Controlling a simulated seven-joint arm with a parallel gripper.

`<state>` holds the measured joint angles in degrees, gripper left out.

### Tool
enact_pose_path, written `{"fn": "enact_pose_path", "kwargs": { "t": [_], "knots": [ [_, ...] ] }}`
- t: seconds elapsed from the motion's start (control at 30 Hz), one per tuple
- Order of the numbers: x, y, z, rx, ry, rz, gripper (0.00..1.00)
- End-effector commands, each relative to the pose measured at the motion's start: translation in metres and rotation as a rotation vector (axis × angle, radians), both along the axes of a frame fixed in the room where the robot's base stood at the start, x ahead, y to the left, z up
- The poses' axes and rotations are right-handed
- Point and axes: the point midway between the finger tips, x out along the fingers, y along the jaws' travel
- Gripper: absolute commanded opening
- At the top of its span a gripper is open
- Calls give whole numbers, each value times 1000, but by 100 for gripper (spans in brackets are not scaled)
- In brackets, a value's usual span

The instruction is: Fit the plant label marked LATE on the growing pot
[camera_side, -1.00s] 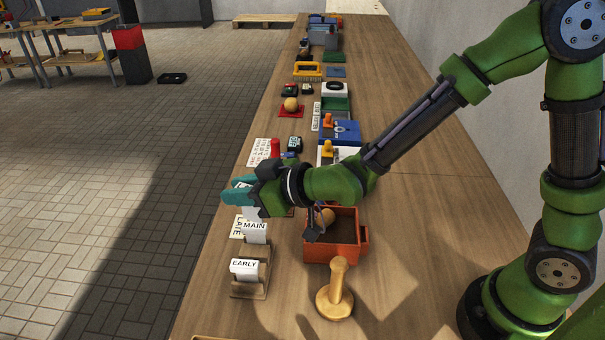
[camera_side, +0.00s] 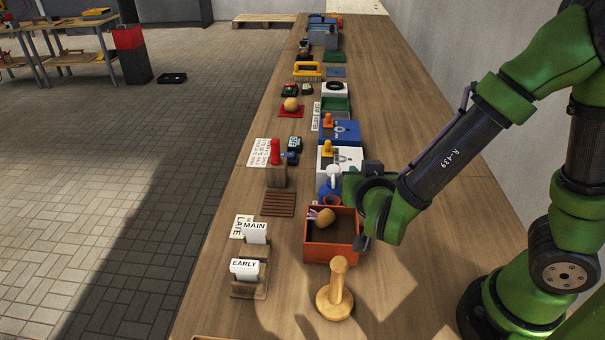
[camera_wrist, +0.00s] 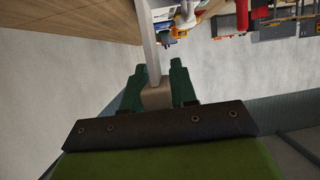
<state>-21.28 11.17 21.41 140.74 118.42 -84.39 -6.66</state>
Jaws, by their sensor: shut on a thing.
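My gripper (camera_wrist: 158,88) is shut on a pale strip (camera_wrist: 148,45) with a grey-brown block at its near end. No marking on it can be read. In the side view my gripper's wrist is beside the right wall of an orange open box (camera_side: 331,259), and the fingers are hidden. The box seems to be the growing pot; a potato (camera_side: 326,217) shows at its far side. A card reading LATE (camera_side: 238,222) lies at the left. Labels MAIN (camera_side: 255,233) and EARLY (camera_side: 244,268) stand in wooden holders.
A wooden peg on a round base (camera_side: 336,290) stands close in front of the box. A slatted brown mat (camera_side: 278,204) lies to the left. A blue vase-like thing (camera_side: 329,190) and trays are behind. The right side of the table is fairly clear.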

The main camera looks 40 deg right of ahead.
Motion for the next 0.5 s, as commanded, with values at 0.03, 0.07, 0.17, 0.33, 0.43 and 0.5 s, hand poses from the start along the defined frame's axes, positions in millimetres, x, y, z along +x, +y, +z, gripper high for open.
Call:
{"fn": "enact_pose_path", "kwargs": {
  "t": [0.03,0.07,0.17,0.33,0.43,0.5],
  "knots": [
    [-5,-3,-1,-2,1,-21,0],
    [-8,-5,-1,-2,0,-33,0],
    [-13,-9,-2,0,0,-56,0],
    [-14,-10,-2,0,0,-62,0],
    [-13,-9,-2,1,-1,-61,0],
    [-13,-9,-2,1,0,-61,0]
  ]
}}
